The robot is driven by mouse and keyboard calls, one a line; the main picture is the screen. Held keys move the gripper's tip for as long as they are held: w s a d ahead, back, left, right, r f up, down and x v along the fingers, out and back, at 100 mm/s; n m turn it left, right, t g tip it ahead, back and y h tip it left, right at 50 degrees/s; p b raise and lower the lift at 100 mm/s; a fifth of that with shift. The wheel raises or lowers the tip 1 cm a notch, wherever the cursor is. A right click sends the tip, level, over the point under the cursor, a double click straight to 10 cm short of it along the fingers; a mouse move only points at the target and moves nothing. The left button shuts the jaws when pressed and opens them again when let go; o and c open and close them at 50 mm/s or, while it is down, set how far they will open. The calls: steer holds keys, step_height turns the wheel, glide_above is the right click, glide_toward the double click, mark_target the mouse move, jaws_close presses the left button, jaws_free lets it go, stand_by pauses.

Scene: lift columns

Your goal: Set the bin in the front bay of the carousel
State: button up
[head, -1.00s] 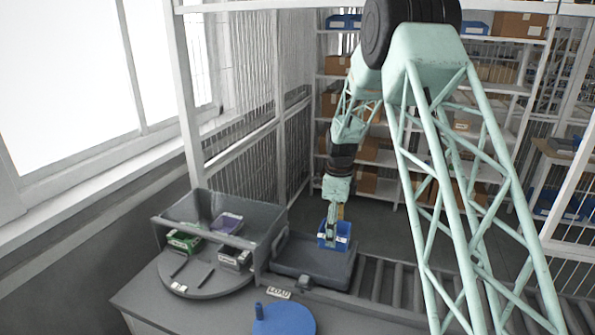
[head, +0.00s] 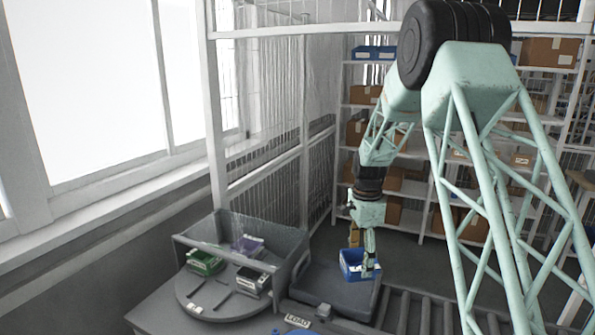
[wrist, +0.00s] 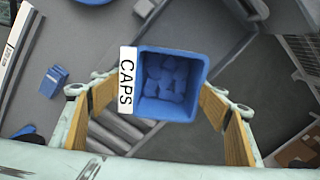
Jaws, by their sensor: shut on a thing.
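My gripper (head: 366,262) is shut on a small blue bin (head: 352,266). In the wrist view the bin (wrist: 199,85) sits between the two wood-padded fingers (wrist: 160,95). It has a white CAPS label (wrist: 127,82) on one side and holds several blue pieces. In the head view it is over or beside the far right part of a dark grey tray; whether it touches is unclear. The grey round carousel (head: 211,311) stands to the left, holding a green bin (head: 205,263), a purple bin (head: 247,244) and a grey-white bin (head: 252,282). Its near left part shows bare surface with thin dividers.
A grey guard wall (head: 265,232) stands around the carousel's back and right side, between it and my gripper. The dark grey tray (head: 325,286) adjoins it, with a roller conveyor (head: 425,312) to the right. A LOAD sign (head: 298,320) lies in front. A wire fence and shelves stand behind.

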steer(key=n+b, duration=0.1)
steer(key=n, duration=0.1)
steer(key=s+n+b, duration=0.1)
steer(key=n+b, duration=0.1)
steer(key=s+n+b, duration=0.1)
steer(key=n, duration=0.1)
steer(key=shift+s+n+b, duration=0.15)
steer(key=shift+n+b, duration=0.15)
steer(key=shift+n, duration=0.1)
steer(key=n+b, duration=0.1)
steer(key=s+n+b, duration=0.1)
steer(key=n, duration=0.1)
steer(key=n+b, duration=0.1)
steer(key=n, duration=0.1)
steer(key=shift+s+r+b, duration=0.1)
steer(key=shift+s+b, duration=0.2)
steer(key=shift+s, duration=0.1)
steer(key=shift+s+r+n, duration=0.1)
steer(key=shift+s+n, duration=0.1)
steer(key=shift+n, duration=0.3)
steer(key=shift+d, duration=0.1)
stand_by(0.6)
